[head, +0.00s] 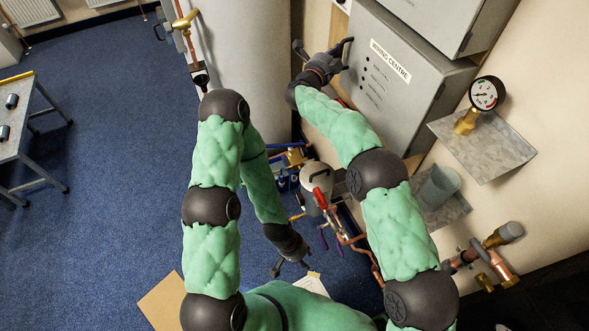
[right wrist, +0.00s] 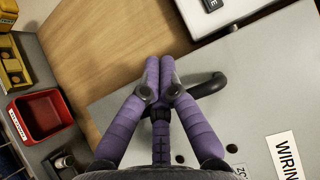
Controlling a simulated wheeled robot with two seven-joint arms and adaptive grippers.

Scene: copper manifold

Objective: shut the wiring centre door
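The grey wiring centre (head: 378,85) is on the right wall, with a white label and a row of dark holes on its front. I cannot tell whether a gap is left at the door's edge. Its black handle (right wrist: 210,87) curves out from beside my right gripper (right wrist: 159,62). The purple fingers of that gripper meet at their tips, over the edge of the grey panel; whether they touch the handle is hidden. In the head view the right gripper (head: 335,55) is at the panel's left edge. My left gripper (head: 290,268) hangs low, open and empty, away from the door.
A pale cylinder (head: 245,60) stands left of the wiring centre. A gauge (head: 486,94) on a shelf (head: 490,145) and copper pipework (head: 480,262) are at the right. A red bin (right wrist: 40,115) shows in the wrist view. Blue floor (head: 110,130) is open at left.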

